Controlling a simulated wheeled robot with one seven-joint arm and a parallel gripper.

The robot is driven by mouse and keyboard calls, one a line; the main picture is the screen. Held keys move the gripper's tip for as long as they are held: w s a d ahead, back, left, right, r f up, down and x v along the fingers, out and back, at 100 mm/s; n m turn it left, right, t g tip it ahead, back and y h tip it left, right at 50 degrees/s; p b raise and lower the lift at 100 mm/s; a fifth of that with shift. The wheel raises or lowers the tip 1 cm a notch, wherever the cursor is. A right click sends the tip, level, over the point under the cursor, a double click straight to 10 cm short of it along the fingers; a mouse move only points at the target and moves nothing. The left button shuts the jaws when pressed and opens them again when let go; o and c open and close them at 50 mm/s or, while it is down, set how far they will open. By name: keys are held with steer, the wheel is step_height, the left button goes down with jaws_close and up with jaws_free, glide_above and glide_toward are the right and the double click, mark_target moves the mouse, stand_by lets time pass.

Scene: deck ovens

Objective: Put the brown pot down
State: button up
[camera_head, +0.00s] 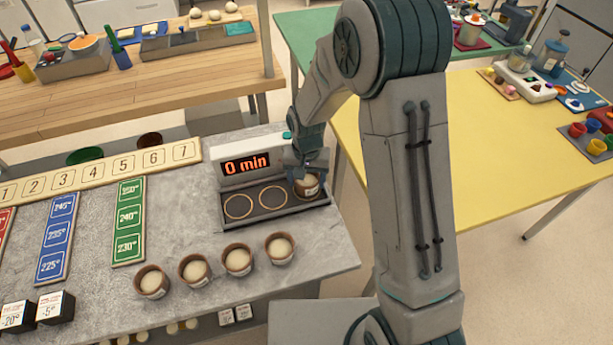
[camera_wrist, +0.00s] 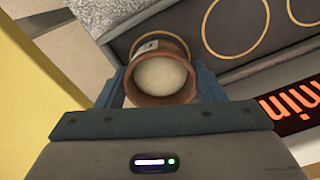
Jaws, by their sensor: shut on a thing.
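A brown pot (camera_head: 307,187) with pale dough in it is between the fingers of my gripper (camera_head: 305,172), at the right end of the timer device's (camera_head: 240,180) tray. In the wrist view the pot (camera_wrist: 150,48) shows between the two blue-grey fingers of my gripper (camera_wrist: 163,88), which are shut on it. Two empty ringed spots (camera_head: 256,201) show on the dark tray to its left.
Several similar brown pots (camera_head: 237,260) with dough stand in a row on the grey counter in front of the device. Its display reads "0 min". A numbered strip (camera_head: 100,170) and coloured temperature cards (camera_head: 129,221) lie left. A yellow table (camera_head: 490,150) stands right.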

mark_target(307, 177)
steer(key=shift+f, duration=0.25)
steer(key=o, duration=1.1)
steer(key=shift+r, duration=0.1)
steer(key=shift+r, duration=0.1)
step_height(307, 177, up, 12)
steer(key=b, duration=0.1)
steer(key=s+d+r+t, duration=0.1)
steer(key=s+d+r, duration=0.2)
steer(key=s, duration=0.3)
steer(key=s+d+r+t, duration=0.1)
steer(key=s+d+r, duration=0.2)
steer(key=s+d, duration=0.3)
steer(key=s+d+r+n+t, duration=0.1)
steer(key=s+d+r, duration=0.2)
steer(key=s, duration=0.4)
steer(key=shift+d+r, duration=0.2)
steer(key=shift+d, duration=0.7)
